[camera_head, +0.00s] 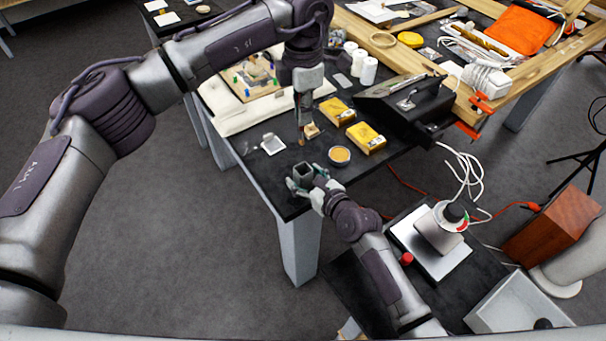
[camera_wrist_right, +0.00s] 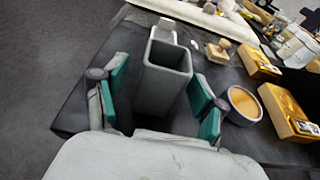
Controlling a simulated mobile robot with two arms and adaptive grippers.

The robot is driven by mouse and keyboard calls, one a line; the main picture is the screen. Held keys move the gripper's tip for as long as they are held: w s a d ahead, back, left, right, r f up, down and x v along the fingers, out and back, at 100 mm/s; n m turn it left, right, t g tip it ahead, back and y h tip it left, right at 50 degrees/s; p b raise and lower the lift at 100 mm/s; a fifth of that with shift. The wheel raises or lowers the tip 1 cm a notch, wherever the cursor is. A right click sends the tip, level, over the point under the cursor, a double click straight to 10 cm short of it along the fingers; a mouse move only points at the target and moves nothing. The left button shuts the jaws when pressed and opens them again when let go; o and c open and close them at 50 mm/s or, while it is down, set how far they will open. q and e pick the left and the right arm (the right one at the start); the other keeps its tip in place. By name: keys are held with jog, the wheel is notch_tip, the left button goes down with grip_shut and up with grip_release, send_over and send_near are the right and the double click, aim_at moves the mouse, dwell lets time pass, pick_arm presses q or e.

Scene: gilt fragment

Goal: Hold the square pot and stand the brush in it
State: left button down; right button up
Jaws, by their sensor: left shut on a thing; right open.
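The grey square pot (camera_head: 302,172) stands upright on the near corner of the black table, its open top empty as far as I can see. My right gripper (camera_head: 305,182) is open around it; in the right wrist view the pot (camera_wrist_right: 163,85) is between the teal-padded fingers, with a gap showing on both sides. My left gripper (camera_head: 304,97) is shut on the brush (camera_head: 301,128), which hangs roughly upright above the table, behind the pot in the head view. Its upper part is hidden by the gripper.
A round tub of yellow stuff (camera_head: 339,155) stands right of the pot, with yellow boxes (camera_head: 365,138) behind it. A small wooden block (camera_head: 312,131) is close to the brush. A silvery square piece (camera_head: 272,143) lies to the left. The table edge is close to the pot.

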jog(key=shift+w+a+f, duration=0.1)
jog(key=shift+w+a, duration=0.15)
jog(key=shift+w, duration=0.15)
jog(key=c, duration=1.2)
pick_arm(q)
notch_tip(320, 180, down, 7)
jog(key=shift+d+r, duration=0.15)
jog(key=shift+r, duration=0.05)
